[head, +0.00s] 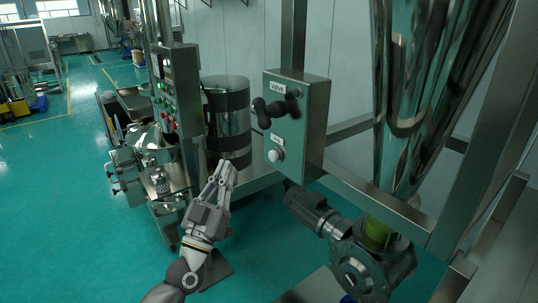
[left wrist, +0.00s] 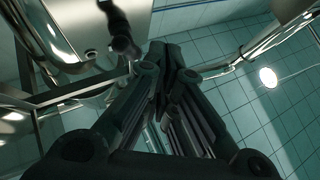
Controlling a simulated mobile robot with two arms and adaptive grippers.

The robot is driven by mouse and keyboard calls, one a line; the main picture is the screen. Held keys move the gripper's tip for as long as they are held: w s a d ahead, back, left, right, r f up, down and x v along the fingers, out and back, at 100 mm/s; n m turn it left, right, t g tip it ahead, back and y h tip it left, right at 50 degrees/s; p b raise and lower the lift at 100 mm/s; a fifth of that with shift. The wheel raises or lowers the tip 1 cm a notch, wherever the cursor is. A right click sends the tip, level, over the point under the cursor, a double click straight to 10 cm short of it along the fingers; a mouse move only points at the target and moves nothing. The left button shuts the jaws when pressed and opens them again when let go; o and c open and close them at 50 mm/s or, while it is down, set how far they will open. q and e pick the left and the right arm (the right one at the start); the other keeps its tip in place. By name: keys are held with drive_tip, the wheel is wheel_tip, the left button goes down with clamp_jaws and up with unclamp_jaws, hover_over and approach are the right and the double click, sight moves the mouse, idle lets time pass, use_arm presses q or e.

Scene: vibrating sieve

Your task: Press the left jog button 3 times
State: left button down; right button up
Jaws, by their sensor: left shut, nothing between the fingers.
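A metal box (head: 312,128) on the frame carries a "Valve" label, a black valve handle (head: 270,110) and, low on its face, a round white button (head: 275,155) under a small label I cannot read. Which button is the left jog button I cannot confirm from its label. My left gripper (head: 226,166) is shut and empty, pointing up, to the left of the white button and apart from it. Its closed fingers (left wrist: 168,50) also fill the middle of the left wrist view. My right gripper is not in view.
A control panel (head: 175,90) with several coloured buttons stands to the left of the box. A metal drum (head: 228,118) is behind my gripper. A motor (head: 310,210) and a large shiny hopper (head: 425,90) are at the right. The green floor (head: 60,190) at left is open.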

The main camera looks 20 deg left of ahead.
sight(273, 156)
use_arm(q)
drive_tip(key=shift+s+r, duration=0.1)
drive_tip(key=shift+r, duration=0.1)
drive_tip(key=w+d, duration=0.4)
drive_tip(key=w, duration=0.3)
drive_tip(key=shift+w+d+b, duration=0.25)
drive_tip(key=shift+w+b, duration=0.1)
idle(1.5)
drive_tip(key=shift+w+d, duration=0.25)
drive_tip(key=shift+w, duration=0.1)
drive_tip(key=shift+w+d, duration=0.2)
drive_tip(key=shift+w, duration=0.2)
idle(0.7)
idle(0.4)
drive_tip(key=shift+s+a+p, duration=0.45)
drive_tip(key=shift+s, duration=0.35)
